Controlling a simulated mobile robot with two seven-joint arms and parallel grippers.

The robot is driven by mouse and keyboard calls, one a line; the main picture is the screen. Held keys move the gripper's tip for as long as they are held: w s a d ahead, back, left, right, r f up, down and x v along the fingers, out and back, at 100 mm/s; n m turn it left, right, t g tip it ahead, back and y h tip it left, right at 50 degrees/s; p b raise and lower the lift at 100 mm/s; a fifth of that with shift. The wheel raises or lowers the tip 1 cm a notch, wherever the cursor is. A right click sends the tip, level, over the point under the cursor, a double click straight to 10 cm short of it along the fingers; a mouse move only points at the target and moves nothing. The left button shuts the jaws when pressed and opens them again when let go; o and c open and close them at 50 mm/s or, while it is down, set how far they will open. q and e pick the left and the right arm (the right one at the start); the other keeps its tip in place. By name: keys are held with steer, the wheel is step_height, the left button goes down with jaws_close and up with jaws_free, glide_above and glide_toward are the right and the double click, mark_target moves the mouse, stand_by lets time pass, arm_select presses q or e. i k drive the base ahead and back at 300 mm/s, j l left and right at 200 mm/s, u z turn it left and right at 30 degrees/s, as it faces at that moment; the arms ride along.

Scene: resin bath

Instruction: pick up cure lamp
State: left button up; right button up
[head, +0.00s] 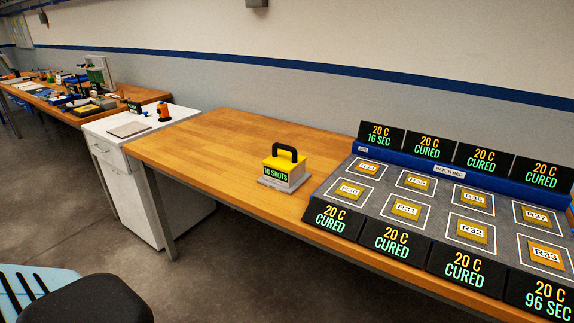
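The cure lamp appears to be the yellow and white box (284,168) with a black arched handle on top and a display reading "10 SHOTS". It stands upright on a light grey plate (268,184) on the wooden bench, left of the patch bed. Nothing is holding it and nothing hides its handle. Neither of my grippers is in view.
The grey patch bed (384,209) holds several labelled patches, with displays along its front and back; most read "CURED", one "16 SEC", one "96 SEC". The wooden bench (200,152) is clear left of the lamp. A white cabinet (131,187) adjoins it. A blue chair (40,285) stands lower left.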

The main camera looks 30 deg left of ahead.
mark_target(285, 167)
steer(key=i+l+u, duration=0.2)
steer(key=i+u, duration=0.15)
steer(key=i, duration=0.2)
steer(key=i+l+u, duration=0.4)
steer(key=i, duration=0.15)
